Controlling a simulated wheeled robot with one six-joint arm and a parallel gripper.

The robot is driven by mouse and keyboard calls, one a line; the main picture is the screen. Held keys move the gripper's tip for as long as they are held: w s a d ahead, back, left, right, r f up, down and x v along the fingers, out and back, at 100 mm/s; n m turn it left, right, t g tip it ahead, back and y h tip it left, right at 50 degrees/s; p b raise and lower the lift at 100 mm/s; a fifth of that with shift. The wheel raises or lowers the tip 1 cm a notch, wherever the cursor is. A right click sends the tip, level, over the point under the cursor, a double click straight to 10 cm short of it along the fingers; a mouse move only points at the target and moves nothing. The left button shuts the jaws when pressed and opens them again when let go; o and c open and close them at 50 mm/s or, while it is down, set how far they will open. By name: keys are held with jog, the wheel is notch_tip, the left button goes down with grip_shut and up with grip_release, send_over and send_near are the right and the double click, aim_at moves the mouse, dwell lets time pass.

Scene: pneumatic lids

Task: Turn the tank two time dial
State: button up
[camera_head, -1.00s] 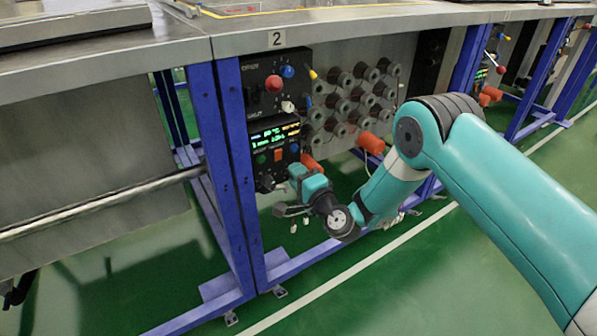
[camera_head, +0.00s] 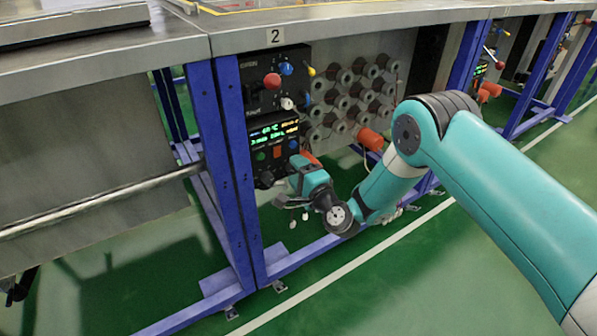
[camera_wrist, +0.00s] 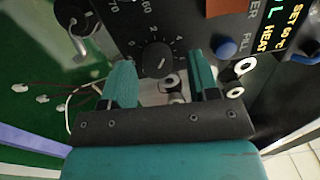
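The tank two time dial is a round black knob (camera_wrist: 158,60) on a black panel, with white numbers around it, in the upper middle of the wrist view. My gripper (camera_wrist: 162,78) is open. Its two teal fingers stand apart, one left and one right just below the dial; whether they touch it I cannot tell. In the head view my gripper (camera_head: 282,190) is at the lower end of the control panel (camera_head: 251,140) under the "2" label (camera_head: 275,36). The dial (camera_head: 265,180) shows small there, close beside my gripper.
The panel has a lit display (camera_head: 273,132), a red knob (camera_head: 272,81) and a blue knob (camera_head: 286,69). A blue button (camera_wrist: 226,48) lies right of the dial. A blue table leg (camera_head: 233,170) stands left of the panel. Orange fittings (camera_head: 370,139) are to its right.

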jog(key=shift+s+f, duration=0.1)
jog(key=shift+s, duration=0.05)
jog(key=shift+s+d+f+b, duration=0.2)
jog(key=shift+s+f+b, duration=0.05)
jog(key=shift+s+b, duration=0.4)
jog(key=shift+b+v, duration=0.5)
jog(key=shift+v, duration=0.25)
jog(key=shift+d+f+b, duration=0.1)
jog(key=shift+d+b, duration=0.1)
jog(key=shift+b, duration=0.9)
jog(key=b, duration=2.2)
send_near(295, 173)
jog(key=v, duration=0.7)
jog(key=shift+s+d+r+b, duration=0.35)
jog(key=shift+d+r+b, duration=0.05)
jog(key=shift+d+b, duration=0.1)
